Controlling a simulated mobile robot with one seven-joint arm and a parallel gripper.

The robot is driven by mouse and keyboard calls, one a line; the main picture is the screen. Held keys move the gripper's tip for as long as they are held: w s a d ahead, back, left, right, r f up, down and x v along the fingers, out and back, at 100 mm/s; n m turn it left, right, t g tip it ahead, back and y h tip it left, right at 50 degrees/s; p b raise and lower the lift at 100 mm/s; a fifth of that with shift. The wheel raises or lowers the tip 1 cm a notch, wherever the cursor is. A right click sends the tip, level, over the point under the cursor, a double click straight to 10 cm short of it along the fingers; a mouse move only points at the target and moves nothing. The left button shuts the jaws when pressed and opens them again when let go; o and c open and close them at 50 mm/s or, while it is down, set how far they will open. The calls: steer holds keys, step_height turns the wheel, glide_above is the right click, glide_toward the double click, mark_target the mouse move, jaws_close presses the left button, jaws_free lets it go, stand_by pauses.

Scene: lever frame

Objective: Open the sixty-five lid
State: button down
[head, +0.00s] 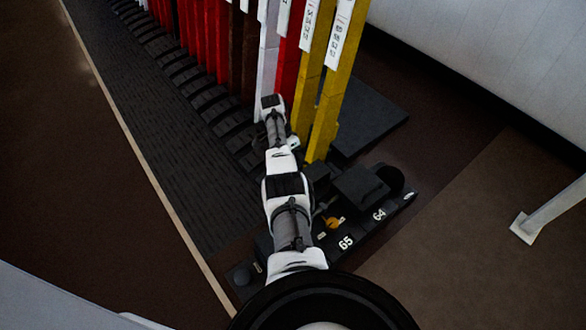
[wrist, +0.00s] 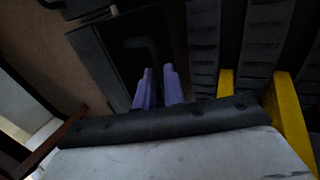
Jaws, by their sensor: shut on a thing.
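The white number 65 (head: 345,242) marks a low black unit on the floor, left of the number 64 (head: 379,215). My arm covers much of the unit's left part in the head view, so the sixty-five lid cannot be made out clearly there. My gripper is hidden in the head view. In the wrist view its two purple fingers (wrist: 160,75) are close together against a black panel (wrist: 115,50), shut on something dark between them. A dark bent handle (wrist: 145,44) shows just beyond the fingertips. No number is readable in the wrist view.
Yellow levers (head: 327,110) with white labels stand close beside my arm, with red levers (head: 215,40) beyond. A raised black box (head: 360,187) sits near the 64, and an orange knob (head: 333,223) near the 65.

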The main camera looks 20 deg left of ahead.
steer(key=shift+s+f, duration=0.1)
steer(key=shift+f, duration=0.2)
steer(key=c, duration=1.5)
jaws_free()
steer(key=shift+r, duration=0.1)
steer(key=shift+b+v, duration=2.35)
steer(key=shift+v, duration=4.55)
steer(key=shift+a, duration=0.15)
steer(key=shift+c, duration=0.2)
